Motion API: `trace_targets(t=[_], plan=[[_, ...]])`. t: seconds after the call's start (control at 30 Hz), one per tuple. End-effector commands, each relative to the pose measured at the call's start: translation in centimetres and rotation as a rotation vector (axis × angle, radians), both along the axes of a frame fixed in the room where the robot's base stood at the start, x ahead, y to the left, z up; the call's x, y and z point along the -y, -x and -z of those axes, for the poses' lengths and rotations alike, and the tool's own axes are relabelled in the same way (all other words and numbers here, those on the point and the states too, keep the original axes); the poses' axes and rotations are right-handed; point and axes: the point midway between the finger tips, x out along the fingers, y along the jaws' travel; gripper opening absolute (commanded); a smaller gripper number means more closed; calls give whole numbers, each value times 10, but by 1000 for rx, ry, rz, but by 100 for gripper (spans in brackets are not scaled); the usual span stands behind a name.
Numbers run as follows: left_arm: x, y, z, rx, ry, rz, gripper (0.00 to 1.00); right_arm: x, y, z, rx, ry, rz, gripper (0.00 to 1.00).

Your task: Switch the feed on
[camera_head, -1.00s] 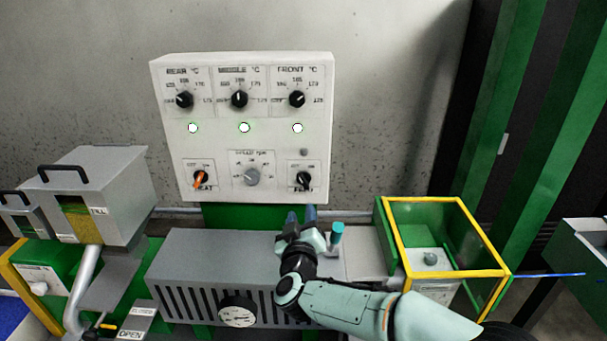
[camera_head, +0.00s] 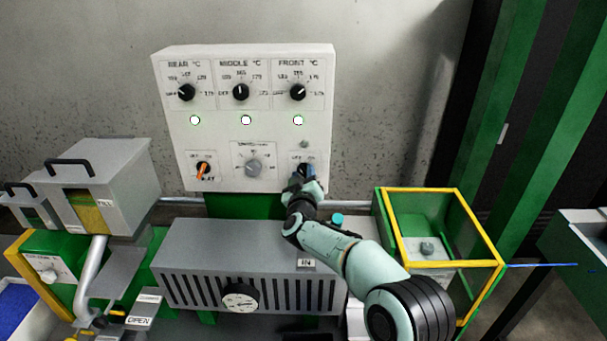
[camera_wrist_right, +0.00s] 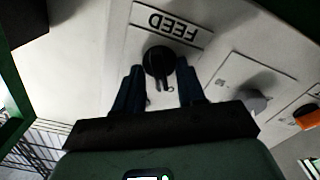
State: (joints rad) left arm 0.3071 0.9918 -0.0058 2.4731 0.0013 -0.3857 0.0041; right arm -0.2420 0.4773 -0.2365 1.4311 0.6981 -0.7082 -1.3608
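The white control panel (camera_head: 222,140) stands at the back. Its black FEED knob shows in the right wrist view (camera_wrist_right: 157,61), below the upside-down FEED label (camera_wrist_right: 172,22). In the head view my right gripper (camera_head: 304,173) is at the panel's lower right and mostly hides this knob. In the right wrist view its two dark fingers (camera_wrist_right: 158,88) stand apart, one on each side of the knob, with gaps showing beside its grip. The small lamp (camera_head: 304,144) above the FEED switch looks grey and unlit. My left gripper is not in view.
The orange HEAT knob (camera_head: 202,170) and grey speed knob (camera_head: 254,165) sit left of the FEED switch. Three lit lamps and three black temperature knobs are above. A grey vented housing (camera_head: 245,280) lies below, and a yellow-edged green guard (camera_head: 384,225) stands right.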

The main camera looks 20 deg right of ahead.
Motion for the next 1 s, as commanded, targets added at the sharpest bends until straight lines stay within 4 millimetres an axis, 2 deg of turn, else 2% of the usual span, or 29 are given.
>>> trace_targets(t=[0.27,0.3,0.4,0.77,1.0], plan=[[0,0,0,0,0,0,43,0,-1,0,1,-1,0,39],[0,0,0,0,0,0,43,0,-1,0,1,-1,0,26],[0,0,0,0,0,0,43,0,-1,0,1,-1,0,0],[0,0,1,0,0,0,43,1,-1,0,16,-31,1,0],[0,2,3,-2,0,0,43,1,-1,0,74,-152,1,0]])
